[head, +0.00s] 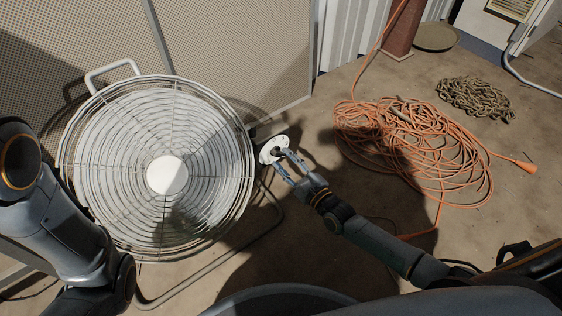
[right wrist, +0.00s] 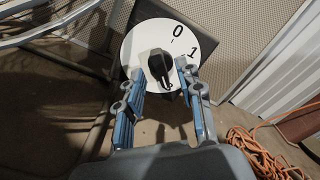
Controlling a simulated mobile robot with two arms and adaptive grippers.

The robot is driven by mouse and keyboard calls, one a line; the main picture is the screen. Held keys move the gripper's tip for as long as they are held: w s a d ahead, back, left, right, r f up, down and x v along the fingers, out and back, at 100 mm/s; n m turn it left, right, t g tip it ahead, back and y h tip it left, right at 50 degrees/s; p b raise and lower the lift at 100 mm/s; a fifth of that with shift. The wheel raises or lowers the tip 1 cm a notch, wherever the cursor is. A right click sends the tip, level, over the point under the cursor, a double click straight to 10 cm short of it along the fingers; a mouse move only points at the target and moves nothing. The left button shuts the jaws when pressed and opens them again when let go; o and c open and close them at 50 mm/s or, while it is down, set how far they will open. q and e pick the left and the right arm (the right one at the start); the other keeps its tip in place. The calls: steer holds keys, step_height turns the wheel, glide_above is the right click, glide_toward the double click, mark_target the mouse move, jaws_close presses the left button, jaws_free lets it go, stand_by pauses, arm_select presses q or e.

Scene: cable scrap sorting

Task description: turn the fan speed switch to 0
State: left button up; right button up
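The fan (head: 165,175) is a large round wire-caged fan on the left of the head view. Its speed switch is a black knob (right wrist: 159,63) on a white round dial (right wrist: 134,50), which also shows at the fan's right side in the head view (head: 266,154). The marks 0 and 1 show at the dial's upper right; which mark the knob points to I cannot tell. My right gripper (right wrist: 161,72) is open, with its fingertips on either side of the knob and an apparent gap. It also shows in the head view (head: 281,161). My left gripper is out of view.
A tangled orange cable (head: 410,150) lies on the floor to the right, with a chain (head: 475,97) beyond it. A perforated panel (head: 235,50) stands behind the fan. The fan's tube frame (head: 215,262) runs along the floor below it.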

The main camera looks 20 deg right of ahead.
steer(key=shift+b+x, duration=0.3)
steer(key=shift+x, duration=0.8)
jaws_close()
